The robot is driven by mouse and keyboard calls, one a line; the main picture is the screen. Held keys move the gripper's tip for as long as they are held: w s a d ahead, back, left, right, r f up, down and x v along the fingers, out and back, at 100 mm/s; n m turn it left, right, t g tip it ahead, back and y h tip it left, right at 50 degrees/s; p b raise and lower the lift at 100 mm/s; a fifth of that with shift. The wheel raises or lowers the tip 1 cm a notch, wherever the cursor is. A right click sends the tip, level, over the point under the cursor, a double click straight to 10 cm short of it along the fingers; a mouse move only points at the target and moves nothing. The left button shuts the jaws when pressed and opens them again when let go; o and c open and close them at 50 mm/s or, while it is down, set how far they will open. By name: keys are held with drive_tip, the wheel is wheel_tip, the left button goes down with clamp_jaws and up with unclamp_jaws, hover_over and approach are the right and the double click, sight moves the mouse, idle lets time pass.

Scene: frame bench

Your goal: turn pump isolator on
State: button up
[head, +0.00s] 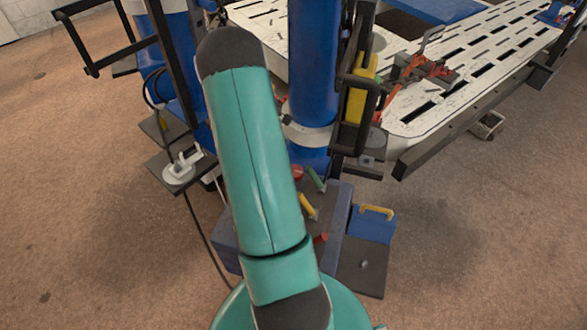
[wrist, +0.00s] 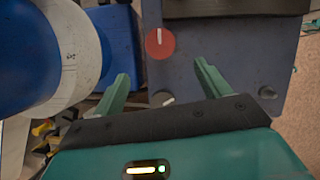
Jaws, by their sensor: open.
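A round red knob (wrist: 160,44) with a white pointer mark sits on a blue-grey panel (wrist: 215,45) in the wrist view. Its mark stands roughly upright in the picture. No label is readable, so I cannot tell for sure that it is the pump isolator. My gripper (wrist: 161,72) is open and empty, and its two green fingers point toward the panel. The red knob shows just beyond the fingertips, between their lines, apart from both. A grey knob (wrist: 162,98) with a pale mark shows between the fingers, nearer the palm. In the head view I cannot make out my gripper.
A blue and white cylinder (wrist: 80,55) stands close left of the fingers. A dark block (wrist: 235,8) borders the panel's top. In the head view, blue columns (head: 312,60) and a white slotted table (head: 440,95) stand beyond my arm. Open floor (head: 480,250) lies right.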

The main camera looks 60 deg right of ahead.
sight(295, 171)
drive_tip(key=x, duration=1.2)
drive_tip(key=shift+f, duration=0.2)
drive_tip(key=c, duration=1)
